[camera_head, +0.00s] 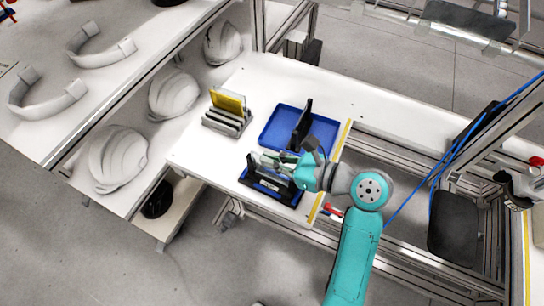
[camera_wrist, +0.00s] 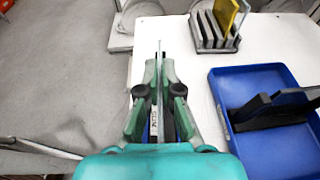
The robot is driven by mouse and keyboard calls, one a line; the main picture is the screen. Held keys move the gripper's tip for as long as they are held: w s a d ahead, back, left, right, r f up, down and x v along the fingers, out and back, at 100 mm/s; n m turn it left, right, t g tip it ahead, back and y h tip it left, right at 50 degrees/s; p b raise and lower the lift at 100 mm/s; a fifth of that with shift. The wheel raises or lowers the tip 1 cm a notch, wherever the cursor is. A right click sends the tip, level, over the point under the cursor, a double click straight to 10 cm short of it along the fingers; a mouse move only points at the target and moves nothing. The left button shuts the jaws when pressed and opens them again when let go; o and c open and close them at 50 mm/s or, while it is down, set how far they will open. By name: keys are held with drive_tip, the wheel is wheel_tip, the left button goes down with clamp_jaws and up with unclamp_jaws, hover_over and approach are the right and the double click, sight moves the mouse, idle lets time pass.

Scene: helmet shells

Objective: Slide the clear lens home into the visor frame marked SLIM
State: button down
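A black visor frame (camera_head: 272,184) with a pale label stands on a blue base at the front of the white bench. In the wrist view its label (camera_wrist: 154,122) shows between my fingers, its lettering too small to read surely. My gripper (camera_head: 284,161) is right above this frame, its fingers (camera_wrist: 158,92) closed together on a thin upright sheet. The sheet looks like the clear lens (camera_wrist: 159,48), seen edge-on. The fingers hide its lower part, so I cannot tell whether it sits in the frame's groove.
A blue tray (camera_head: 267,141) behind holds another black visor frame (camera_head: 301,124). A grey slotted rack (camera_head: 226,122) with a yellow lens (camera_head: 229,100) stands at the back left. White helmet shells (camera_head: 117,158) lie on the left shelf. Bare bench lies left of the frame.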

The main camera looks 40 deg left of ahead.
drive_tip(key=shift+f, duration=0.7)
drive_tip(key=c, duration=1.2)
unclamp_jaws()
drive_tip(key=shift+c, duration=0.2)
drive_tip(key=v, duration=1.2)
